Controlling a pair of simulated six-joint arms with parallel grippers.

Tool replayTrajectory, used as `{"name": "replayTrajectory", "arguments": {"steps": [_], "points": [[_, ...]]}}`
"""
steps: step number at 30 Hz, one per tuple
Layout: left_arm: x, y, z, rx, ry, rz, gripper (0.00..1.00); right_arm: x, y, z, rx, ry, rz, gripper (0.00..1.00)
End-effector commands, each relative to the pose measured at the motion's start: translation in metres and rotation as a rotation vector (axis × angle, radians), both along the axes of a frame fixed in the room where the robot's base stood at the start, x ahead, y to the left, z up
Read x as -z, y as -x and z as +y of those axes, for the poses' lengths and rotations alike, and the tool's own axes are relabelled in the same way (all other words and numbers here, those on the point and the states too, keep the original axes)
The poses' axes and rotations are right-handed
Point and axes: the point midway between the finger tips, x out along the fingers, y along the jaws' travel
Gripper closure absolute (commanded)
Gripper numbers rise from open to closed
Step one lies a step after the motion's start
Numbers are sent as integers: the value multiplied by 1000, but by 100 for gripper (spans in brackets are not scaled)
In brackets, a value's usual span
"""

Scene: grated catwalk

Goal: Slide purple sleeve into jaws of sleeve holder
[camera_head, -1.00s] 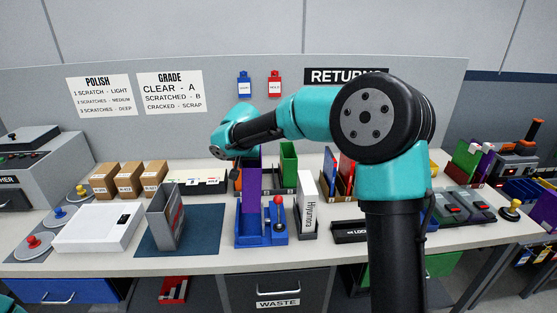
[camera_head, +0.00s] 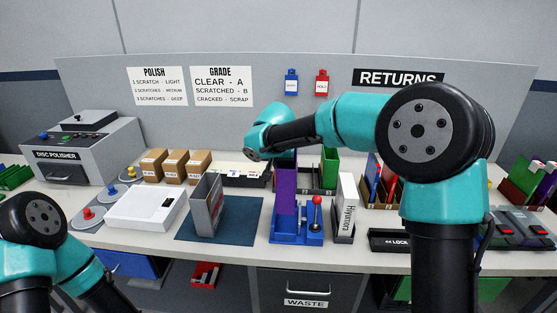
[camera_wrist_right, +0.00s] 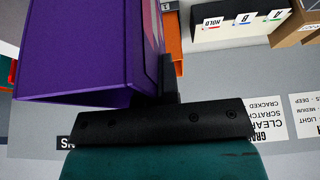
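The purple sleeve (camera_head: 286,192) stands upright at the blue sleeve holder (camera_head: 289,238), its lower end at the holder's jaws. I cannot tell how deep it sits. The holder has a lever with a red knob (camera_head: 318,200) on its right. My right gripper is at the sleeve's upper end, its fingers mostly hidden in the head view. In the right wrist view the sleeve (camera_wrist_right: 75,55) fills the left, against a black finger of my right gripper (camera_wrist_right: 170,85). The gripper appears shut on it; the other finger is hidden. My left arm shows at lower left, its gripper out of view.
A white sleeve labelled Hiyamora (camera_head: 347,205) stands close on the right. A green sleeve (camera_head: 329,165) is behind. A white box (camera_head: 145,208) lies further left.

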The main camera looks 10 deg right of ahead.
Motion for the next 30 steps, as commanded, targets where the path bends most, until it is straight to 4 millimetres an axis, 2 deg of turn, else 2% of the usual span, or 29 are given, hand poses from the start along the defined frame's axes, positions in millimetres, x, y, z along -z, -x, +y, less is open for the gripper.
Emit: {"name": "replayTrajectory", "arguments": {"steps": [13, 30], "points": [[0, 0, 0, 0, 0, 0, 72, 34, 0, 0, -1, 0, 1, 100], [0, 0, 0, 0, 0, 0, 72, 37, 0, 0, -1, 0, -1, 100]]}}
